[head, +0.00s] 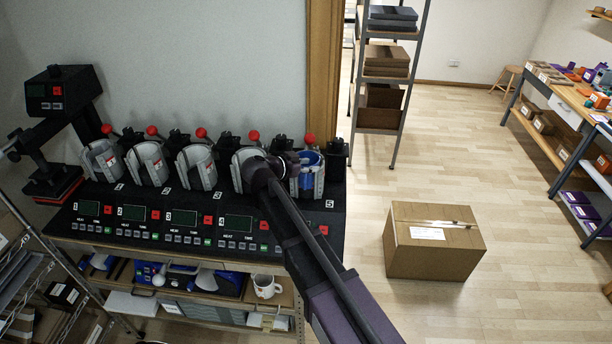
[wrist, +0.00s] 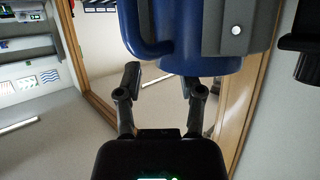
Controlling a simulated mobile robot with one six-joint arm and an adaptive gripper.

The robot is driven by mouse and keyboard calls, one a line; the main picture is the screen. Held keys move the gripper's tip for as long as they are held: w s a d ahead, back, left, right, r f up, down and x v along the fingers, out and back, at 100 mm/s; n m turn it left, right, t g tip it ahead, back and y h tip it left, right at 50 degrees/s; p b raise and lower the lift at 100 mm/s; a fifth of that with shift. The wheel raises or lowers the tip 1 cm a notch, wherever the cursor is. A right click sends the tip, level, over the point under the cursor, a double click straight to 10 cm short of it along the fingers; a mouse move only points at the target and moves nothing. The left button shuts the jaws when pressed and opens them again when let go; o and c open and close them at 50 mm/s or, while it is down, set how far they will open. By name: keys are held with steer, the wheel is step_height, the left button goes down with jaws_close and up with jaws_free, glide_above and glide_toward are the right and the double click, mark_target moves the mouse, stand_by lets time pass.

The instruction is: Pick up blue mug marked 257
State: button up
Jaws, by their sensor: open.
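The blue mug (head: 310,157) sits in the rightmost press station, numbered 5, inside a grey clamp (head: 319,182). No 257 mark is readable on it. In the wrist view the blue mug (wrist: 185,50) fills the upper middle, its handle on the left and the grey clamp (wrist: 240,28) against its right side. My gripper (wrist: 164,88) is open and empty, fingers spread just short of the mug and apart from it. In the head view my gripper (head: 287,163) is beside the mug on its left, and my arm hides part of stations 4 and 5.
Other grey clamps (head: 198,167) with red-knobbed levers line the black press (head: 150,205) to the left. A white mug (head: 265,286) stands on the shelf below. A cardboard box (head: 432,250) is on the floor at right, with open floor around it.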

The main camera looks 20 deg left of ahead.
steer(key=shift+x, duration=1)
jaws_close()
